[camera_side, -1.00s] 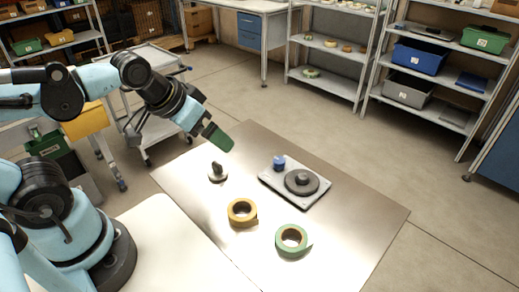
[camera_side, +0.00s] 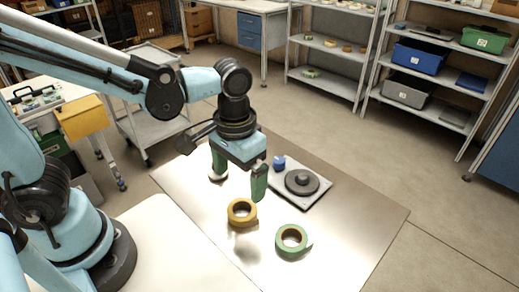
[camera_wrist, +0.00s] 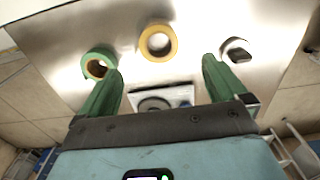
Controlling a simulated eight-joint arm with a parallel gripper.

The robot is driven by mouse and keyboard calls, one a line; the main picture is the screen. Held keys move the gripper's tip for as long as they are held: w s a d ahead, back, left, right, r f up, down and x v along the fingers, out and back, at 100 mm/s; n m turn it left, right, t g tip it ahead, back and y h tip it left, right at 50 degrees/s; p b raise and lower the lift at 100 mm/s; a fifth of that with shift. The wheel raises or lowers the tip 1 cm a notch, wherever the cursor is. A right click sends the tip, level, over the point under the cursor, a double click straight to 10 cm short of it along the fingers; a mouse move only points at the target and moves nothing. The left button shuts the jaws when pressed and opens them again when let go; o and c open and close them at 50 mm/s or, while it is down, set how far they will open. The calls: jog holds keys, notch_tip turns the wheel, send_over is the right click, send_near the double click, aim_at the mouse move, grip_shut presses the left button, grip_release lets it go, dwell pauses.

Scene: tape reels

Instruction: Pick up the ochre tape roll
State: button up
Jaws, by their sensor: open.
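The ochre tape roll (camera_side: 240,222) lies flat on the metal table, left of a green tape roll (camera_side: 303,249). My gripper (camera_side: 238,186) points down above the table, a little behind and above the ochre roll in the side view. Its two green fingers are apart with nothing between them. In the wrist view the ochre roll (camera_wrist: 172,44) appears beyond and roughly between the fingertips (camera_wrist: 163,68). The green roll (camera_wrist: 98,54) is at the left fingertip's side there, apart from the ochre one.
A grey plate device (camera_side: 317,192) with a black disc and a blue knob (camera_side: 279,162) stands behind the rolls. A small dark-and-white object (camera_wrist: 238,44) appears by the right finger in the wrist view. The table's front right (camera_side: 360,225) is clear.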

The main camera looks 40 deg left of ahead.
aim_at(242, 205)
jog(key=shift+d+f, duration=0.1)
jog(key=shift+f, duration=4.45)
jog(key=c, duration=1.1)
